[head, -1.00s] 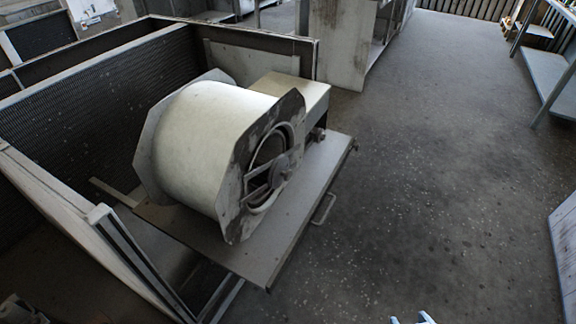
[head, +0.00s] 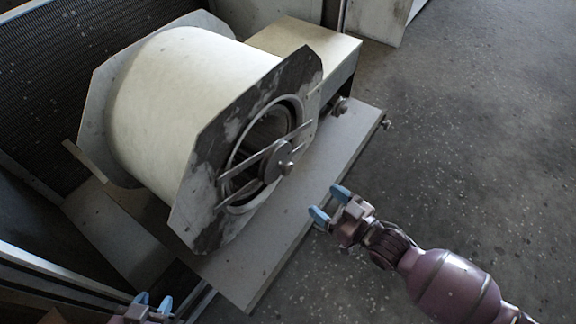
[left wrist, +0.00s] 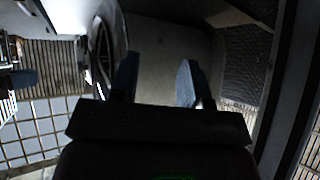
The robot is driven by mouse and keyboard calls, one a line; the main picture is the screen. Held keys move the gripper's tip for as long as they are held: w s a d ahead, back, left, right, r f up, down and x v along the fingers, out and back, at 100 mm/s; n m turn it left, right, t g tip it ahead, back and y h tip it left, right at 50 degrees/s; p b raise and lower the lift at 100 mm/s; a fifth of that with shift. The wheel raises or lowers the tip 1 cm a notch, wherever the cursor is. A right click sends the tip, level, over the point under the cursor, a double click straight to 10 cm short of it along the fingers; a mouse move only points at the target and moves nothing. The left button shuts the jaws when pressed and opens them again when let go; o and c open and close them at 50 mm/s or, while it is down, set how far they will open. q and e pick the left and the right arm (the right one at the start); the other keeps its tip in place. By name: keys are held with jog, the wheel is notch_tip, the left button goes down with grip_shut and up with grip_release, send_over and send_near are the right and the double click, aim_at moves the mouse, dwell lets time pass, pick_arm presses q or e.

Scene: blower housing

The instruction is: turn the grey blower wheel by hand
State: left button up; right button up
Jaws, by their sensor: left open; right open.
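The pale blower housing (head: 175,90) stands on a grey base plate (head: 262,262). Its worn side plate faces right and has a round opening. The grey blower wheel (head: 262,135) shows only partly inside that opening, behind crossbars and a hub (head: 279,163). My right gripper (head: 328,203) is open and empty, a short way right of the opening and apart from it. My left gripper (head: 152,302) is open at the bottom edge, below the housing. In the left wrist view its two fingers (left wrist: 157,82) are apart with nothing between, and the round opening (left wrist: 103,50) shows at upper left.
A box-shaped cover (head: 310,45) sits behind the housing, with knobs (head: 341,106) at the plate's right edge. A dark mesh panel (head: 50,70) and metal frame rails (head: 60,277) enclose the left side. The concrete floor on the right is clear.

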aim_at(290, 170)
jog(key=w+a+b, duration=0.1)
jog(key=w+a, duration=0.1)
jog(key=w, duration=0.1)
jog(key=w+a+f+n+g+y+b, duration=0.1)
jog(key=w+a, duration=0.2)
jog(key=w+a+f+n+y+b, duration=0.1)
jog(key=w+a, duration=0.2)
jog(key=w, duration=0.1)
jog(key=shift+a+f+g, duration=0.15)
jog(key=shift+a+g, duration=0.05)
jog(key=shift+g, duration=0.2)
jog(key=shift+w+a+b, duration=0.35)
jog(key=shift+a, duration=0.1)
pick_arm(q)
jog(key=shift+w+d+f+m, duration=0.2)
jog(key=shift+d+f, duration=0.05)
jog(key=shift+f, duration=0.35)
jog(key=shift+w+d+f+m, duration=0.2)
jog(key=shift+d+f, duration=0.05)
jog(key=shift+f, duration=0.3)
jog(key=shift+s, duration=0.1)
pick_arm(e)
jog(key=shift+c, duration=0.2)
jog(key=c, duration=1.2)
pick_arm(q)
jog(key=shift+s+a+f, duration=0.1)
jog(key=shift+s, duration=0.1)
pick_arm(e)
jog(key=shift+c, duration=0.2)
